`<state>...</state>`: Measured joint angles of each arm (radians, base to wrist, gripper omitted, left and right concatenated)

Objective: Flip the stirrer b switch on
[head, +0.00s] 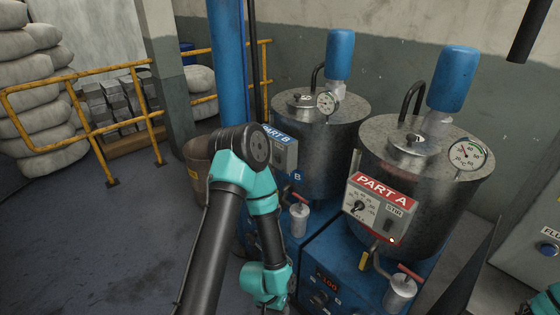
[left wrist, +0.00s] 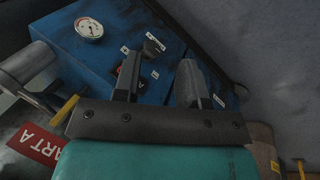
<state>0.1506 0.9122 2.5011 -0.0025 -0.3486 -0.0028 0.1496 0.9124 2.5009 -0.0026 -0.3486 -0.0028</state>
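The Part B tank (head: 322,150) stands behind my left arm in the head view. Its grey control box (head: 284,153) with a blue PART B sign is partly covered by my arm, and I cannot make out a stirrer switch on it. The Part A tank (head: 420,190) has a grey panel (head: 375,208) with a dial and a STIR switch (head: 388,224). My left gripper (left wrist: 160,68) shows in the left wrist view with its fingers apart and nothing between them, over the blue base cabinet (left wrist: 75,62).
In the left wrist view the cabinet carries a round gauge (left wrist: 89,28) and a black knob (left wrist: 153,43) with small white labels. A blue post (head: 227,65) and a brown bin (head: 198,160) stand by my left arm. Yellow railings (head: 90,125) are further left. Floor at left is clear.

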